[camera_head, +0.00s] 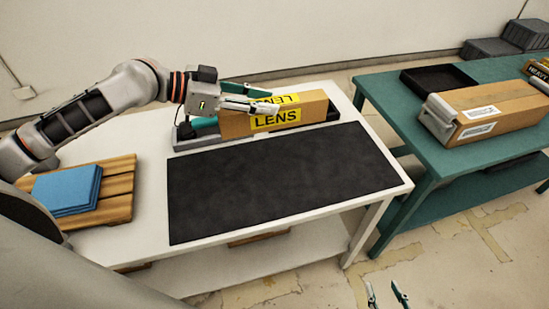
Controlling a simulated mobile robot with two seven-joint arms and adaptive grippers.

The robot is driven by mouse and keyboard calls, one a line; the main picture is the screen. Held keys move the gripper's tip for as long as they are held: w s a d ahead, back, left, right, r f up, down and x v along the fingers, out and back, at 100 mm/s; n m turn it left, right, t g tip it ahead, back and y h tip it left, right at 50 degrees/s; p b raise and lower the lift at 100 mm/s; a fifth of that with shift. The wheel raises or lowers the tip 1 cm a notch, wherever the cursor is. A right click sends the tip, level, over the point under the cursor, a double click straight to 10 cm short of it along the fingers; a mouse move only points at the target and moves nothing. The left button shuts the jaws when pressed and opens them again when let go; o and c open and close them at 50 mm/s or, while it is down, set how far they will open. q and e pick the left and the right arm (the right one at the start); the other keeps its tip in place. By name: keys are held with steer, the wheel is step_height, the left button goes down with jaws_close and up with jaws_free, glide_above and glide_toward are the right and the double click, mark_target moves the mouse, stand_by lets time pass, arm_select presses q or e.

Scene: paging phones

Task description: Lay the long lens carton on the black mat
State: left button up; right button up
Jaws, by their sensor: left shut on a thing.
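The long lens carton (233,125) is a brown box with yellow "LENS" labels, lying lengthwise at the back of the white table. My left gripper (264,98) reaches over it from the left and is shut on it, with the fingers across its upper part. The carton is over a low dark tray (333,112); I cannot tell whether it touches the tray. The black mat (280,180) lies flat and bare in front of the carton. My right gripper (386,295) is at the bottom edge, fingers apart and empty, away from the table.
A wooden pallet (118,205) with blue sheets (66,188) is at the left of the white table (395,188). A green table (400,112) to the right, across a gap, bears another long carton (490,108) and a black tray (437,78).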

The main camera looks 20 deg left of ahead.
arm_select(q)
step_height(320, 180, down, 18)
steer(key=shift+b, duration=0.65)
steer(key=shift+f, duration=0.4)
steer(key=shift+f, duration=0.15)
steer(key=o, duration=1.3)
steer(key=shift+c, duration=0.2)
steer(key=shift+o, duration=0.2)
